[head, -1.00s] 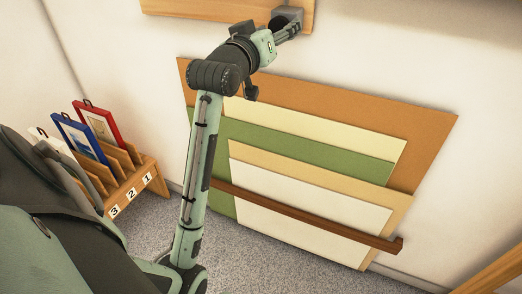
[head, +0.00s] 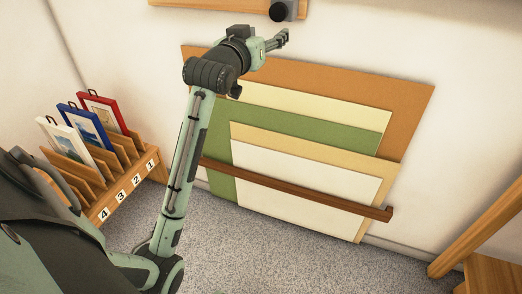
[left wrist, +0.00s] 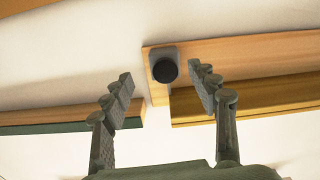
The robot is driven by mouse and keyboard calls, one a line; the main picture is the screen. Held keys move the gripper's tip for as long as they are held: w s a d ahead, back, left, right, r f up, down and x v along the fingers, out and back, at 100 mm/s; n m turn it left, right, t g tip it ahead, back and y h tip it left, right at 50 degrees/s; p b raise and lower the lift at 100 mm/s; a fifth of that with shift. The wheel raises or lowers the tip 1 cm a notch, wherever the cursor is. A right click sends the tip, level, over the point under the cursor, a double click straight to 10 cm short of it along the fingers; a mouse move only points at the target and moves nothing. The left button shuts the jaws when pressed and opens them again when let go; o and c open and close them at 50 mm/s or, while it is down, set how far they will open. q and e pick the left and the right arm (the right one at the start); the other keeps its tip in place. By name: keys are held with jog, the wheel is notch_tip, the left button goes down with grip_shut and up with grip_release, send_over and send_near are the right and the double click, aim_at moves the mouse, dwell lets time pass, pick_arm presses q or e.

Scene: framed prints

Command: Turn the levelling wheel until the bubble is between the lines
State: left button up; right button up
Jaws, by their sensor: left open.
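A dark round knob, which I take for the levelling wheel (head: 278,12), sits on a grey block at the right end of a wooden rail (head: 215,3) at the top of the head view. In the left wrist view the black wheel (left wrist: 165,70) shows ahead, between my open fingers. My left gripper (head: 284,38) is open and empty, just below the wheel in the head view and apart from it. It also shows in the left wrist view (left wrist: 162,90). No bubble or lines can be seen. My right gripper is not in view.
Large coloured boards (head: 410,110) lean on the wall behind a brown bar (head: 300,188). A numbered wooden rack (head: 150,165) with framed prints stands left. Wooden furniture (head: 490,270) is at lower right. Grey carpet (head: 260,250) between them is clear.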

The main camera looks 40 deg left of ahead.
pick_arm(q)
jog(key=s+d+f+m+g, duration=0.1)
jog(key=s+f+g, duration=0.1)
jog(key=f, duration=0.8)
jog(key=s+d+f+g+h+b, duration=0.1)
jog(key=s+d+f+g, duration=0.1)
jog(key=f, duration=0.8)
jog(key=s+d+f+m+g+h, duration=0.1)
jog(key=s+f+g, duration=0.1)
jog(key=f, duration=0.8)
jog(key=shift+s+d+m+g+b, duration=0.15)
jog(key=shift+d+m+g+b, duration=0.15)
jog(key=shift+d+g+b, duration=0.1)
jog(key=shift+r, duration=0.1)
